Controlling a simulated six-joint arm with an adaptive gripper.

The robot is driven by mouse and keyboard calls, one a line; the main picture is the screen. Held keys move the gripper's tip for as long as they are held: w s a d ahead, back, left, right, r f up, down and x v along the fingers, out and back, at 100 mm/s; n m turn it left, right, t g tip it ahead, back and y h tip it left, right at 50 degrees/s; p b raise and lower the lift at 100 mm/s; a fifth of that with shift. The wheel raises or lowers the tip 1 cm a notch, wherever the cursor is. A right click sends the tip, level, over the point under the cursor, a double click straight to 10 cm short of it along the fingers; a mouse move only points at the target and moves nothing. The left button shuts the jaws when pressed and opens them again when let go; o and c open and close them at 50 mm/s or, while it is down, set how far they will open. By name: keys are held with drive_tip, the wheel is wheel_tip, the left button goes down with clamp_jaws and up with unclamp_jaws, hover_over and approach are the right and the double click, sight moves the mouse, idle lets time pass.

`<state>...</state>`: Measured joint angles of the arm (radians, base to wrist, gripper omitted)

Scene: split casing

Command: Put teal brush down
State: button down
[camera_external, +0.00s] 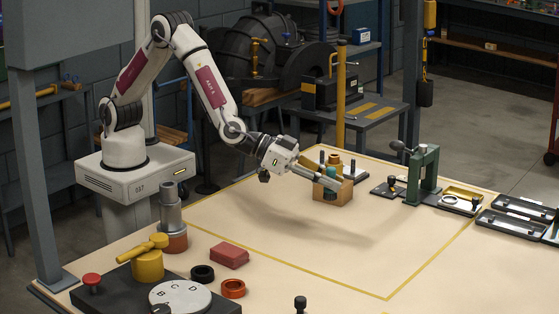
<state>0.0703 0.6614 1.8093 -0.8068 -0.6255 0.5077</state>
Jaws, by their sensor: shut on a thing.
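My gripper (327,183) reaches down and to the right, its tip at a small wooden block holder (336,195) near the back of the marked table area. A small teal thing (331,172), which looks like part of the teal brush, shows at the gripper's tip, just above the holder. My gripper is shut on it. The brush's lower end is hidden by the gripper and the holder, so I cannot tell whether it is in the holder or above it.
A green press (423,175) stands to the right of the holder, with open trays (513,225) beyond. A red block (229,256), black and orange rings (233,288) and a lettered disc (180,297) lie front left. The middle of the yellow-outlined area is clear.

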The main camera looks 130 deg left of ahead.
drive_tip(key=s+d+n+g+y, duration=0.2)
drive_tip(key=s+d, duration=0.1)
drive_tip(key=s, duration=1.2)
drive_tip(key=s+d+n+g+y, duration=0.1)
drive_tip(key=s+d+n+y, duration=0.1)
drive_tip(key=s, duration=1.2)
drive_tip(key=shift+f, duration=2.5)
drive_tip(key=shift+f, duration=0.1)
drive_tip(key=shift+d+f, duration=0.1)
drive_tip(key=shift+f, duration=2.7)
drive_tip(key=shift+f, duration=0.1)
drive_tip(key=shift+f, duration=2)
drive_tip(key=shift+f, duration=0.1)
